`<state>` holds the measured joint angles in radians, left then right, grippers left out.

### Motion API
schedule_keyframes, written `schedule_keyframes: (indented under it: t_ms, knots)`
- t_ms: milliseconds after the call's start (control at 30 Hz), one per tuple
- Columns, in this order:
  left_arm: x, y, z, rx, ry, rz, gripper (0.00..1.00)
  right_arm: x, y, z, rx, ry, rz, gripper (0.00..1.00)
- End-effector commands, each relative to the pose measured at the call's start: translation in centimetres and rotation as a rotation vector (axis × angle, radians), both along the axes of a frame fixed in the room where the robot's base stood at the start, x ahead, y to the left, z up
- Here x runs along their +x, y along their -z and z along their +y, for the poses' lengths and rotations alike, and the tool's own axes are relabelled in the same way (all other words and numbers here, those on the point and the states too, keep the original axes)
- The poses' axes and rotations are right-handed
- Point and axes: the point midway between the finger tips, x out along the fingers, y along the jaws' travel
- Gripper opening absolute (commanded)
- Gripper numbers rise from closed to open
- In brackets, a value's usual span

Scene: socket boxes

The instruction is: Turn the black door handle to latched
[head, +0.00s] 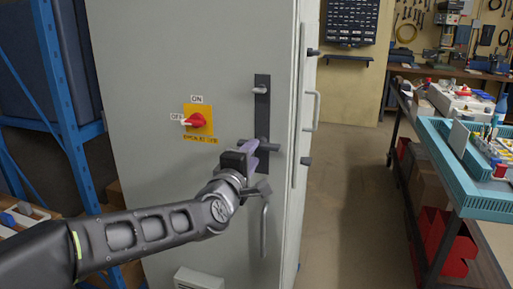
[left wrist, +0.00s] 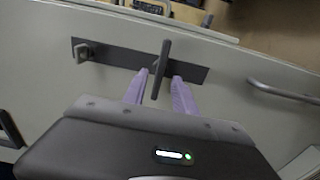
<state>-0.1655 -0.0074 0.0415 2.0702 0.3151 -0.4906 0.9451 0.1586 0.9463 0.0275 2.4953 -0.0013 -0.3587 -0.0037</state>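The black door handle (head: 272,148) is a short bar on a tall dark plate (head: 262,105) fixed to the grey cabinet door (head: 225,60). The bar lies about level, crosswise to the upright plate. The left wrist view also shows the handle (left wrist: 163,62) across its plate (left wrist: 192,71). My left gripper (head: 253,156) is at the handle, partly covering it in the head view. In the left wrist view its two purple fingers (left wrist: 160,80) are apart, one on each side of the bar, with gaps visible. My right gripper is not in view.
A red rotary switch (head: 196,121) on a yellow plate is left of the handle. A grey pull handle (head: 264,228) is below, and a long upright bar (head: 316,112) is on the right side. A cluttered workbench (head: 470,195) stands right; the floor between is clear.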

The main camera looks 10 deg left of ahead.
Motion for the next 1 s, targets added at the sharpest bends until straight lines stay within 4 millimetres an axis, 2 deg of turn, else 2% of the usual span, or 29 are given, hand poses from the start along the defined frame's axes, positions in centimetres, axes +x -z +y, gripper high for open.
schedule_keyframes:
  t_ms: [100, 233, 600, 1000]
  knots:
    - [2.0, 0.0, -0.1, 0.0, 0.0, 0.002, 0.34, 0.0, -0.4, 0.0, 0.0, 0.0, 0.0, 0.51]
    - [3.4, 0.0, -0.3, 0.001, 0.0, 0.002, 0.34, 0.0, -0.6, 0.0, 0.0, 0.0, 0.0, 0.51]
    - [4.0, 0.0, -0.2, 0.0, 0.0, 0.0, 0.33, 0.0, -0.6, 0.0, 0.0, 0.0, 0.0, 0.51]
    - [4.0, 0.0, -0.3, 0.0, 0.0, 0.0, 0.0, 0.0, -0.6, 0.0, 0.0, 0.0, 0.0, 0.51]
